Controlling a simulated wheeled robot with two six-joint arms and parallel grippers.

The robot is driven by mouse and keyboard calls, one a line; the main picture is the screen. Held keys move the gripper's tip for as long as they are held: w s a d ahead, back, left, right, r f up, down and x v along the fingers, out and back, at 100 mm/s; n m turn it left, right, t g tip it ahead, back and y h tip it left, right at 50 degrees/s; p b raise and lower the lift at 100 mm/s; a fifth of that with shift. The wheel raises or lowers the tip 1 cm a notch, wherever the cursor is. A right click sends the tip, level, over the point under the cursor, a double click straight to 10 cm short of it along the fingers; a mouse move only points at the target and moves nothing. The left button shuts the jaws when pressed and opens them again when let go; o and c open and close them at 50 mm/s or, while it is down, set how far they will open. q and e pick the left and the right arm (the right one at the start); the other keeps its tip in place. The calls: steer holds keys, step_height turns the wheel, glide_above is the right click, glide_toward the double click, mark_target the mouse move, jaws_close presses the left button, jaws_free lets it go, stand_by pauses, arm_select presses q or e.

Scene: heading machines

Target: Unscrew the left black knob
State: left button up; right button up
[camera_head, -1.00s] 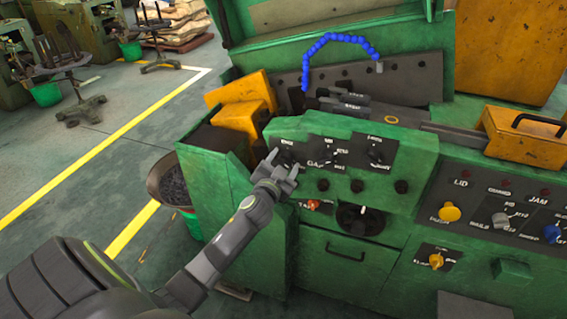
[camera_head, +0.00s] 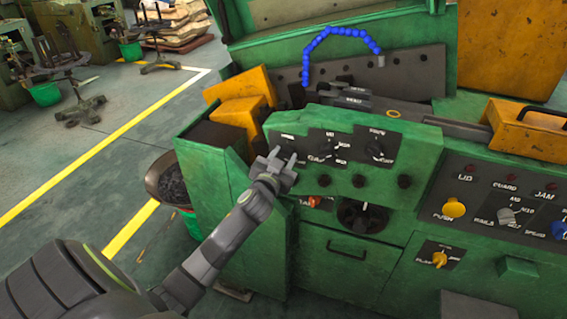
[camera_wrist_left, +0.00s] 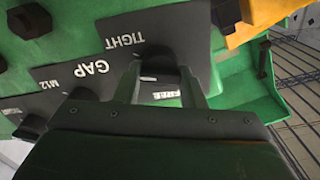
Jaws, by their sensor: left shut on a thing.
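The left black knob (camera_wrist_left: 160,65) shows in the left wrist view between the words TIGHT and FREE, on a dark plate (camera_wrist_left: 190,35). My left gripper (camera_wrist_left: 162,82) is shut on it, one finger on each side. In the head view my left gripper (camera_head: 284,157) is at the left end of the green machine's upper control panel (camera_head: 345,148) and hides most of this knob. Whether the knob is loose cannot be told. My right gripper is in neither view.
More black knobs (camera_head: 376,149) sit to the right on the same panel, with several small round ones (camera_head: 358,181) below. A large black dial (camera_head: 362,216) and an orange-red knob (camera_head: 314,201) are lower.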

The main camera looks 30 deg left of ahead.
arm_select(q)
steer(key=n+b, duration=0.3)
steer(key=n, duration=0.1)
steer(key=shift+a+f+n+b, duration=0.1)
steer(key=shift+f+n+b, duration=0.1)
steer(key=shift+n+b, duration=0.15)
steer(key=n+b, duration=0.2)
steer(key=n, duration=0.2)
steer(key=shift+n+b, duration=0.25)
steer(key=shift+b, duration=0.05)
steer(key=n+b, duration=0.2)
steer(key=n, duration=0.3)
steer(key=shift+a, duration=0.15)
steer(key=n+b, duration=0.1)
steer(key=n, duration=0.5)
steer(key=shift+n, duration=0.3)
steer(key=o, duration=1)
steer(key=shift+s, duration=0.1)
